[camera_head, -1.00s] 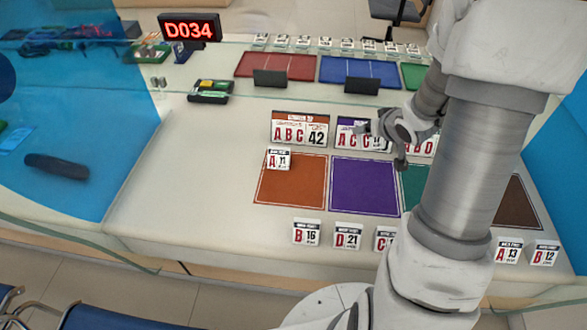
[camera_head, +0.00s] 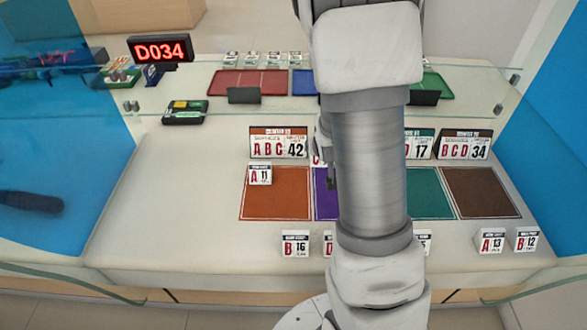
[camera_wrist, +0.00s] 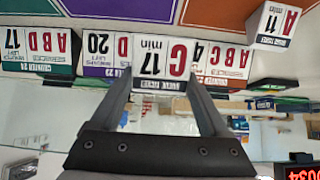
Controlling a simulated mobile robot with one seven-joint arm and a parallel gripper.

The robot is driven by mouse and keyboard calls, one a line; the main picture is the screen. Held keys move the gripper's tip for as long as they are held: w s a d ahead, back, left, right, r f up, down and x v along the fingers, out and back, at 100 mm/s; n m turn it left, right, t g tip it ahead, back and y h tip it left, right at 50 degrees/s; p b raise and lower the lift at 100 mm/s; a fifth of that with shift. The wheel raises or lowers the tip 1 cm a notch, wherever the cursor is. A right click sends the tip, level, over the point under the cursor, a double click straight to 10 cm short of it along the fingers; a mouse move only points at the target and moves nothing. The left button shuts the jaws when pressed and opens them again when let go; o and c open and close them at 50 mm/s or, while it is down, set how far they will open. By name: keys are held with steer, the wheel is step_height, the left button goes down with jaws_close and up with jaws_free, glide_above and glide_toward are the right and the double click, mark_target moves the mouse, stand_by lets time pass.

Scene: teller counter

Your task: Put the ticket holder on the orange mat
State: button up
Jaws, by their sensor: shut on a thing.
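My gripper (camera_wrist: 157,84) is shut on a white ticket holder (camera_wrist: 163,50) reading C 17 min, upside down in the wrist view. In the head view my arm hides most of the gripper and the held ticket holder, around the purple mat (camera_head: 324,196). The orange mat (camera_head: 275,205) lies on the counter just left of them. It also shows at the top of the wrist view (camera_wrist: 210,12). A ticket holder reading A 11 (camera_head: 260,174) stands at the orange mat's back left corner, also seen in the wrist view (camera_wrist: 273,24).
An ABC 42 sign (camera_head: 278,142) stands behind the orange mat. Teal (camera_head: 425,195) and brown (camera_head: 482,195) mats lie to the right, with signs behind. Several ticket holders, including B 16 (camera_head: 295,244), line the front. The counter left of the orange mat is clear.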

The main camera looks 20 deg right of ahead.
steer(key=w+a+f, duration=0.1)
steer(key=a, duration=0.1)
steer(key=w+a+f, duration=0.1)
steer(key=a+f, duration=0.1)
steer(key=w+a+f, duration=0.1)
steer(key=w+a, duration=0.1)
steer(key=shift+a+f, duration=0.15)
steer(key=shift+f, duration=0.05)
steer(key=shift+f+b, duration=0.35)
steer(key=shift+f, duration=1.6)
steer(key=shift+f, duration=0.2)
steer(key=o, duration=1.4)
steer(key=shift+s, duration=0.1)
